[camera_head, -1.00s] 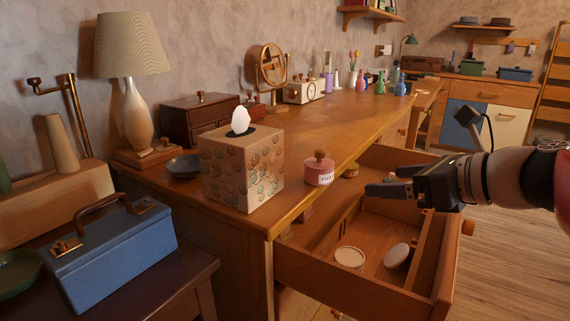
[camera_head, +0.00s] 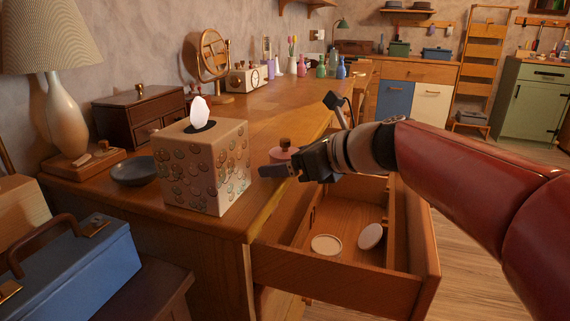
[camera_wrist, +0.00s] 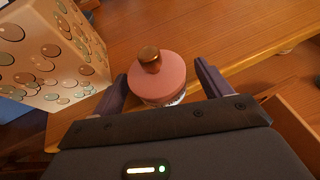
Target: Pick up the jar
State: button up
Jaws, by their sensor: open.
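The jar is pink with a round brown knob on its lid. It stands on the wooden dresser top near the front edge. In the head view the jar (camera_head: 284,152) is mostly hidden behind my gripper (camera_head: 280,170). In the wrist view the jar (camera_wrist: 157,78) sits between the two dark fingers of my gripper (camera_wrist: 163,85), one on each side. The fingers are apart; I cannot tell whether either touches the jar.
A patterned tissue box (camera_head: 205,170) stands close to the left of the jar. The open drawer (camera_head: 345,275) below holds two pale round items. A lamp (camera_head: 65,110), a dark bowl (camera_head: 135,172) and a blue toolbox (camera_head: 80,265) are at the left.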

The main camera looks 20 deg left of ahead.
jog(key=shift+a, duration=0.1)
jog(key=shift+c, duration=0.4)
jog(key=c, duration=1.2)
notch_tip(320, 180, up, 20)
jog(key=p, duration=0.6)
